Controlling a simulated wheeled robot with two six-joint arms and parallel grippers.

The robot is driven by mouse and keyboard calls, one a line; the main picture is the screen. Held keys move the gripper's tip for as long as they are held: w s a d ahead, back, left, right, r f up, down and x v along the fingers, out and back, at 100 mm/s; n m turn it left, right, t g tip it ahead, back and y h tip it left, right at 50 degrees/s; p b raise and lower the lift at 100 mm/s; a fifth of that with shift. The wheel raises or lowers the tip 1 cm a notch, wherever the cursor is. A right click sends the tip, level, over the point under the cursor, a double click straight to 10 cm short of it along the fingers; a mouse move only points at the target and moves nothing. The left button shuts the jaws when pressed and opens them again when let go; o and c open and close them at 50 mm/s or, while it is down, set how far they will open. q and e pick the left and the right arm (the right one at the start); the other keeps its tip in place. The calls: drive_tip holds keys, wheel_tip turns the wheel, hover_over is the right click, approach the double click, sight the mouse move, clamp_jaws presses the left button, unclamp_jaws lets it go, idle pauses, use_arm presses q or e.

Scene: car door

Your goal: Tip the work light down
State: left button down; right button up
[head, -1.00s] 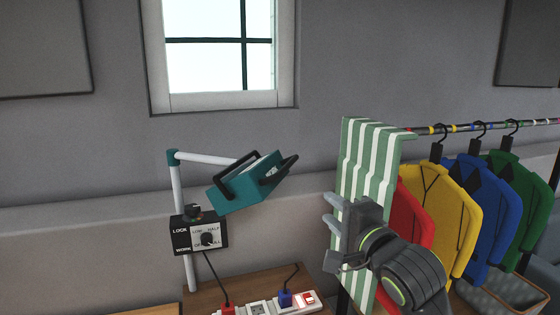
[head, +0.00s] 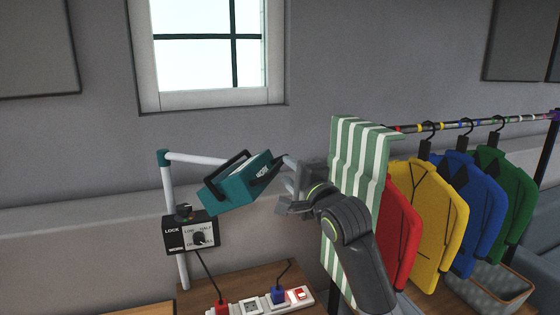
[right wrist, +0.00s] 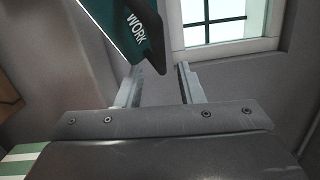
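The work light has a teal head (head: 238,186) with black bars, tilted on a white arm (head: 198,160) that comes off an upright post (head: 168,190). A black and white control box (head: 190,234) with a knob and the words LOCK and WORK sits on the post. My right gripper (head: 288,176) is open, just right of the light's head. In the right wrist view the head (right wrist: 122,28), marked WORK, comes down from the top, its dark lower corner near the gap between the open fingers (right wrist: 160,84). Contact cannot be told. My left gripper is out of view.
A green and white striped cloth (head: 350,160) hangs close to my right arm. Coloured jackets (head: 425,200) hang from a rail on the right. A power strip (head: 255,304) with plugs lies on a wooden surface (head: 225,282) below the light. A window (head: 205,50) is behind.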

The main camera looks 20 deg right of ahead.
sight(280, 161)
drive_tip(key=shift+w+a+r+p, duration=0.1)
drive_tip(key=shift+w+a+p, duration=0.05)
drive_tip(key=shift+w, duration=0.75)
drive_tip(key=shift+w+a+p, duration=0.15)
drive_tip(key=shift+w+p, duration=0.05)
drive_tip(key=shift+w, duration=0.65)
drive_tip(key=shift+w+a+r+p, duration=0.1)
drive_tip(key=shift+w+a+p, duration=0.05)
drive_tip(key=shift+w, duration=0.75)
drive_tip(key=shift+c, duration=0.4)
clamp_jaws()
